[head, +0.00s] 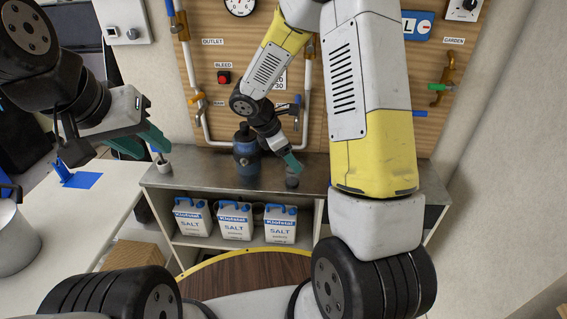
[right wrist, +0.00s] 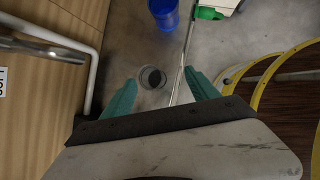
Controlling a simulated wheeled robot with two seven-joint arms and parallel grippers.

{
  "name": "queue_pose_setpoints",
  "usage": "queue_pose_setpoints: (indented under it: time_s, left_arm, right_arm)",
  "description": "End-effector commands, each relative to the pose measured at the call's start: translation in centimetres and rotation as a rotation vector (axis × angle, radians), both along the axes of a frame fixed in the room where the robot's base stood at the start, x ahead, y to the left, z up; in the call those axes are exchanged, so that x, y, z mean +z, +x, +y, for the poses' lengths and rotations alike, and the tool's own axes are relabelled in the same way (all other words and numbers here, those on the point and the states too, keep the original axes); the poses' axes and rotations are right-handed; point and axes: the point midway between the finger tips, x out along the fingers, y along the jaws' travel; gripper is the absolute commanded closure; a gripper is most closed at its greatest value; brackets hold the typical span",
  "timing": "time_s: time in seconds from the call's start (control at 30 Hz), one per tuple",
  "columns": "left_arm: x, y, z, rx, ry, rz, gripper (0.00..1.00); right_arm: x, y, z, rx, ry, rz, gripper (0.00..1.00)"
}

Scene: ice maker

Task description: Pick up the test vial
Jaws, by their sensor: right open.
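The test vial (head: 292,181) looks like a small, clear grey cup standing upright on the metal bench top. In the right wrist view the vial (right wrist: 152,80) is seen from above as a round rim with a dark centre. My right gripper (head: 290,163) is open just above it in the head view. In the right wrist view its teal fingers (right wrist: 160,92) are spread, with the vial beyond and between their tips. I cannot tell whether they touch it. My left gripper (head: 142,145) is open and empty at the left, away from the vial.
A dark blue canister (head: 246,158) stands left of the vial on the bench (head: 190,164). Pipes and valves line the wooden panel (head: 205,70) behind. Salt jugs (head: 235,222) sit on the shelf below.

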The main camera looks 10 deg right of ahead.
Motion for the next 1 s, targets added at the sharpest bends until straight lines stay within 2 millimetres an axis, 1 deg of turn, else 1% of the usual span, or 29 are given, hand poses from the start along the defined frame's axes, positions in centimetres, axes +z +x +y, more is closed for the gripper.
queue_pose_setpoints:
  time_s: [0.03, 0.1, 0.27, 0.57, 0.7, 0.8, 0.9, 1.0]
  left_arm:
    - [0.0, 0.0, 0.0, 0.000, 0.000, 0.000, 0.64]
    - [0.0, 0.0, 0.0, 0.000, 0.000, 0.000, 0.64]
    - [0.0, 0.0, 0.0, 0.000, 0.000, 0.000, 0.64]
    - [0.0, 0.0, 0.0, 0.000, 0.000, 0.000, 0.64]
    - [0.0, 0.0, 0.0, 0.000, 0.000, 0.000, 0.64]
    - [0.0, 0.0, 0.0, 0.000, 0.000, 0.000, 0.64]
    - [0.0, 0.0, 0.0, 0.000, 0.000, 0.000, 0.64]
    - [0.0, 0.0, 0.0, 0.000, 0.000, 0.000, 0.64]
  right_arm:
    - [-1.6, 0.5, 0.5, 0.053, -0.018, 0.030, 0.31]
    - [-2.8, 1.1, 0.8, 0.109, -0.037, 0.052, 0.31]
    - [-4.3, 1.6, 1.1, 0.164, -0.055, 0.075, 0.31]
    - [-7.3, 2.2, -0.2, 0.167, -0.056, 0.079, 0.31]
    - [-9.3, 2.7, -0.7, 0.166, -0.056, 0.081, 0.31]
    - [-10.5, 3.0, -1.3, 0.166, -0.056, 0.078, 0.31]
    - [-11.1, 3.2, -1.7, 0.166, -0.056, 0.076, 0.31]
    - [-11.3, 3.2, -1.8, 0.167, -0.056, 0.075, 0.31]
